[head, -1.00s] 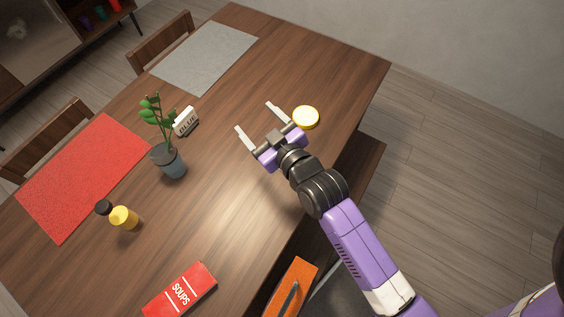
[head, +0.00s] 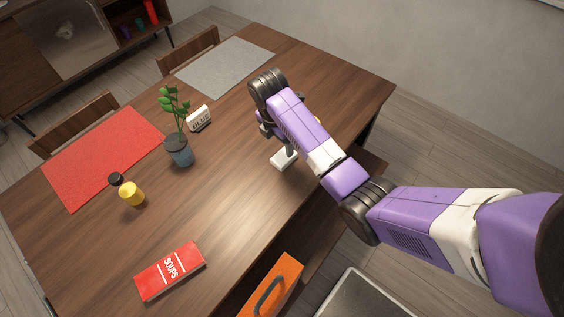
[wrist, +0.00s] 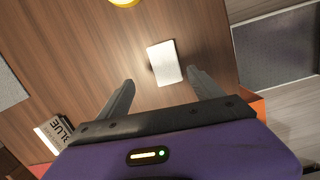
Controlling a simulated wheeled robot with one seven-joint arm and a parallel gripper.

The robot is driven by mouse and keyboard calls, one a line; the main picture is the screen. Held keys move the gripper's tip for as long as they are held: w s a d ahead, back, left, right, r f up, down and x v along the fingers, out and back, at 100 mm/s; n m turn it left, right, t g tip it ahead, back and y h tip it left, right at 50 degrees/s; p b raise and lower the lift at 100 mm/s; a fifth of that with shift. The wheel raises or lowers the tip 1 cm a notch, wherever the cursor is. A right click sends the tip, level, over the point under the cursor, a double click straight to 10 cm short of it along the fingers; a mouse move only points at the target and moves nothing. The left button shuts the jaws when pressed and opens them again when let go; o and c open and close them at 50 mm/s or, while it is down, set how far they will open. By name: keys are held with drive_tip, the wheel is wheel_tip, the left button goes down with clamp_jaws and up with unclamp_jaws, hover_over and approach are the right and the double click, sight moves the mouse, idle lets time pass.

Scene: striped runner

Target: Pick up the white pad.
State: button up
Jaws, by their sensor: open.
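The white pad (head: 281,161) is a small pale rectangular block lying flat on the wooden table, just beyond my forearm in the head view. In the wrist view the white pad (wrist: 164,62) lies between and ahead of the two fingertips, not touching them as far as I can tell. My gripper (wrist: 161,78) is open and empty, pointing down above the table. In the head view my arm mostly hides the gripper; one finger (head: 290,146) shows right by the pad.
A white block lettered BLUE (head: 199,119) and a potted plant (head: 179,151) stand to the left. A yellow round thing (wrist: 124,2) is beyond the pad. A red SOUPS box (head: 170,270) lies near the front edge. The table around the pad is clear.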

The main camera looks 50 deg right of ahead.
sight(283, 156)
drive_tip(key=shift+s+a+n, duration=0.1)
drive_tip(key=shift+s+n, duration=0.2)
drive_tip(key=shift+f, duration=0.25)
drive_tip(key=shift+s+d+f+p, duration=0.1)
drive_tip(key=shift+d+f+p, duration=0.1)
drive_tip(key=shift+f, duration=1)
drive_tip(key=shift+d+f+p, duration=0.15)
drive_tip(key=shift+d+f, duration=0.1)
drive_tip(key=shift+f, duration=0.95)
drive_tip(key=shift+s+d+f+p, duration=0.1)
drive_tip(key=shift+d+f+p, duration=0.1)
drive_tip(key=shift+f, duration=1)
drive_tip(key=shift+f, duration=0.25)
drive_tip(key=c, duration=1.4)
